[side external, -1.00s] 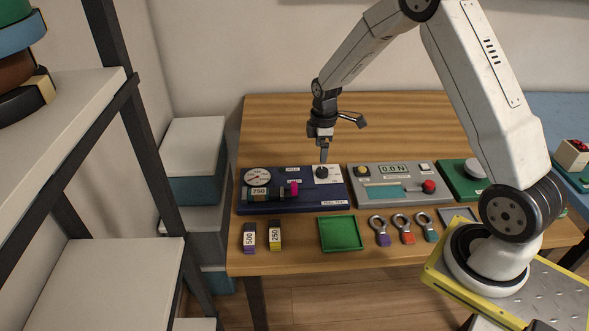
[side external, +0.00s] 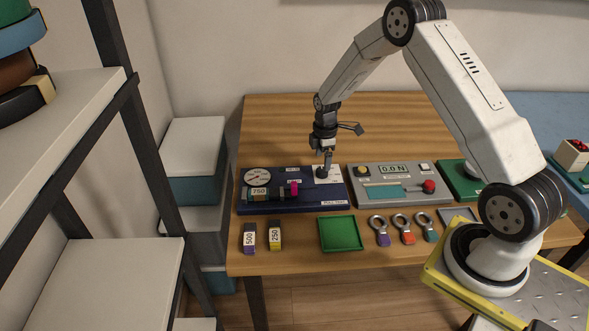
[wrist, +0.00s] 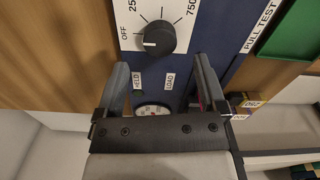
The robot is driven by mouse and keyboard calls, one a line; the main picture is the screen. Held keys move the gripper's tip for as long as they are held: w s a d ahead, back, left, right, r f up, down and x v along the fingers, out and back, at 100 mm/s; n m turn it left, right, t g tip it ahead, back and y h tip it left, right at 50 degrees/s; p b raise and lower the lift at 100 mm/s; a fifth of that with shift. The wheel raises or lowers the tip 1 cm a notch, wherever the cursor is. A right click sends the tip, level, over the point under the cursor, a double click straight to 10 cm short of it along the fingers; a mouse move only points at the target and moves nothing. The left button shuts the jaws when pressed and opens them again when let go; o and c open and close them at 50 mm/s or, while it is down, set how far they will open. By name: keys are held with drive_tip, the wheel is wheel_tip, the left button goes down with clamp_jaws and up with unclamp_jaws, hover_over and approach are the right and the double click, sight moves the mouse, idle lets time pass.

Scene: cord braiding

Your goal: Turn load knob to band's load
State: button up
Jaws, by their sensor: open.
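The black load knob (wrist: 155,38) sits on a white dial plate (wrist: 188,42) marked OFF, 250 and 750, with another mark between. Its white pointer line is on the side toward OFF. The plate is at the right end of the dark blue test panel (side external: 300,207). My gripper (wrist: 160,62) is open and empty. Its fingers lie on either side of the knob in the wrist view, with the tips short of it there. In the side view my gripper (side external: 326,168) is right over the knob and partly hides it. A dark band with a 750 tag (side external: 260,191) lies on the panel.
A round gauge (side external: 257,177) is at the panel's left. A grey unit reading 0.0 N (side external: 393,169) stands to the right. Tags 500 (side external: 249,238) and 250 (side external: 275,236), a green tray (side external: 341,234) and several ring tools lie in front. The table behind is clear.

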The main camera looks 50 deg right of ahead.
sight(322, 170)
drive_tip(key=shift+f, duration=2.2)
clamp_jaws()
